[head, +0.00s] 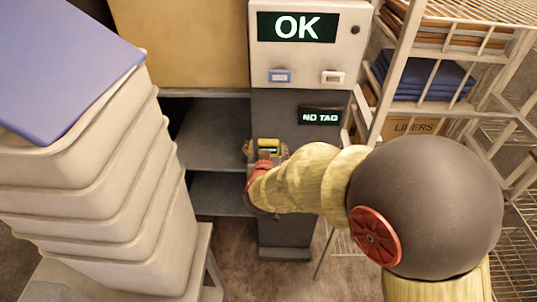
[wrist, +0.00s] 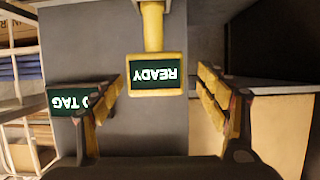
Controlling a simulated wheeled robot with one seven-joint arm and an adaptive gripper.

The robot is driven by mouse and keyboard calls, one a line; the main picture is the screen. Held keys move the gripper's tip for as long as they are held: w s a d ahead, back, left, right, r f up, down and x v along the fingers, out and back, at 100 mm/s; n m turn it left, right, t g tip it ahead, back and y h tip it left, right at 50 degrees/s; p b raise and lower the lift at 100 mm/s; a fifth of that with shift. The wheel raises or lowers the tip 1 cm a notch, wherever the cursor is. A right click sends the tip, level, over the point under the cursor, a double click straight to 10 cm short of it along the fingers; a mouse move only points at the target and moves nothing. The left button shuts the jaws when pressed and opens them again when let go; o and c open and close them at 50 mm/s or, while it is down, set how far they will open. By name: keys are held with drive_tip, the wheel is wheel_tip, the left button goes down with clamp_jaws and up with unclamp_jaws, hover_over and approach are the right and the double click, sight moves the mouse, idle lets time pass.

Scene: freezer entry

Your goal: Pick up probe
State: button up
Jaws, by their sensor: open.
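The probe (wrist: 154,25) is yellow, with a dark screen that reads READY, upside down in the wrist view. It is upright against the grey front of the station column. In the head view its yellow top (head: 268,143) shows just beyond my gripper (head: 266,151), and my wrist hides the rest. In the wrist view my gripper (wrist: 161,77) is open, one finger to each side of the probe's screen. Gaps show between the screen and both fingers, so nothing is held.
A panel reading OK (head: 297,27) and a NO TAG display (head: 320,117) are on the station. Stacked pale bins (head: 105,200) with a blue lid stand at left. A wire rack (head: 400,70) stands close at right. Dark shelves (head: 215,130) lie left of the column.

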drive_tip(key=x, duration=0.2)
drive_tip(key=b+x, duration=0.1)
drive_tip(key=x, duration=0.1)
drive_tip(key=b+x, duration=0.1)
drive_tip(key=x, duration=0.1)
drive_tip(key=shift+w+d+f, duration=0.15)
drive_tip(key=shift+d+f, duration=0.15)
drive_tip(key=shift+r, duration=0.1)
drive_tip(key=shift+c, duration=0.4)
drive_tip(key=shift+c, duration=0.6)
drive_tip(key=c, duration=1.3)
